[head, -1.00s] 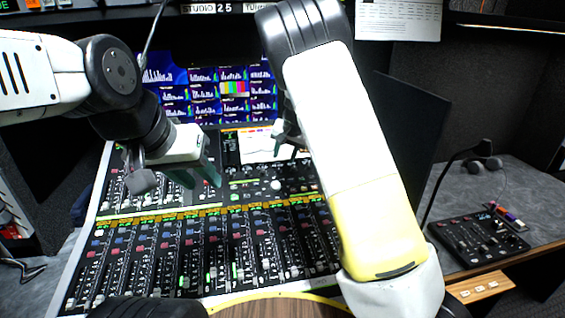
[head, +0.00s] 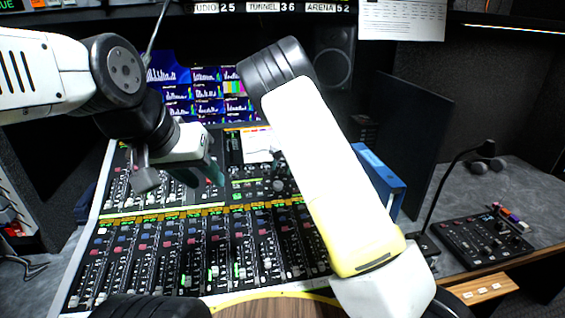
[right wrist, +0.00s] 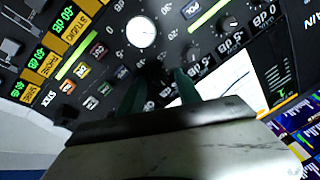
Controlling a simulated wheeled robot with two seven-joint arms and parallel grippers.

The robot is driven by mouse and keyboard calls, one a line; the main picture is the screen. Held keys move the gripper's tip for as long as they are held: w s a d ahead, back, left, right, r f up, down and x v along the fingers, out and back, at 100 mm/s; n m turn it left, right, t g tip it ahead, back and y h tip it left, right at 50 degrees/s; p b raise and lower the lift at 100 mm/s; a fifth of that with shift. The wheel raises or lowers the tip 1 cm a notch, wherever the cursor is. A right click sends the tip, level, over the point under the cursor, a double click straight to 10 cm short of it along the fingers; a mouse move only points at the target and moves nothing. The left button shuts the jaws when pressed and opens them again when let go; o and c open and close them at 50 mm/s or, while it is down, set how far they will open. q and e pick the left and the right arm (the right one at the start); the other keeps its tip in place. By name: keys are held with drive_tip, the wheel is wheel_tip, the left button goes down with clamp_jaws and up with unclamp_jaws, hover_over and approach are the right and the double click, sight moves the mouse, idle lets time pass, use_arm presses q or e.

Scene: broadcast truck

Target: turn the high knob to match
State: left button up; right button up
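The mixing console (head: 108,222) has a section of knobs at its upper right, partly hidden by my right arm in the head view. In the right wrist view a pale-capped round knob (right wrist: 142,32) and several dark knobs with dB scales (right wrist: 228,24) show. I cannot read which is the high knob. My right gripper (right wrist: 160,78) has its two green fingers apart, close over the panel; a dark shape lies between their tips, too shadowed to identify. In the head view it is hidden behind my forearm. My left gripper (head: 203,175) hovers over the console's upper left, fingers apart, empty.
Screens (head: 195,90) stand behind the console. A blue binder (head: 380,180) stands right of my right arm. A small control panel (head: 483,238) and a gooseneck microphone (head: 440,185) are on the right desk. A white paper sheet (head: 402,20) hangs above.

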clamp_jaws()
drive_tip(key=shift+m, duration=0.3)
drive_tip(key=shift+m, duration=2.5)
drive_tip(key=shift+m, duration=0.3)
drive_tip(key=shift+a, duration=0.1)
unclamp_jaws()
